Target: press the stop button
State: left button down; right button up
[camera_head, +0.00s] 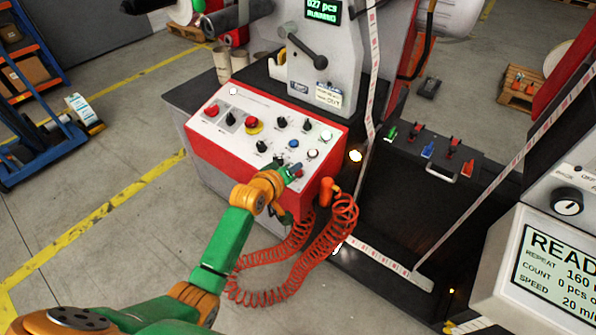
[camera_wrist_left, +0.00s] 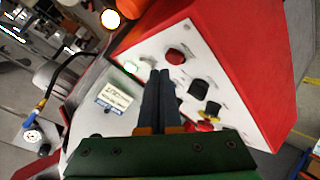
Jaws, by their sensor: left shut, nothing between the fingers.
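The control panel (camera_head: 231,140) is a red-sided box with a white sloping top carrying several buttons and knobs. My left gripper (camera_head: 293,170) is shut and empty over its near right part, fingers pointing at the panel. In the wrist view the dark fingertips (camera_wrist_left: 160,74) lie beside a plain red button (camera_wrist_left: 175,56) and a lit greenish button (camera_wrist_left: 131,66). I cannot tell whether they touch either. A red mushroom button on a yellow ring (camera_head: 252,124) sits farther left. The labels are too small to read. My right gripper is not in view.
An orange coiled cable (camera_head: 285,265) hangs close to the right of my left arm. The machine's grey housing (camera_head: 325,75) with a lever handle (camera_head: 305,50) rises behind the panel. A label web (camera_head: 373,100) runs down on the right.

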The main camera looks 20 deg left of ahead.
pick_arm(q)
jog(key=shift+w+f, duration=0.15)
jog(key=shift+f, duration=0.25)
jog(key=shift+f+b, duration=0.4)
jog(key=shift+b, duration=0.15)
dwell(0.5)
jog(key=shift+r+p, duration=0.8)
jog(key=shift+p, duration=0.35)
jog(key=r+p, duration=0.1)
jog(key=p, duration=0.1)
jog(key=s+r+p, duration=0.1)
jog(key=r+p, duration=0.2)
jog(key=p, duration=0.1)
jog(key=shift+s+a+r, duration=0.25)
jog(key=shift+r, duration=0.15)
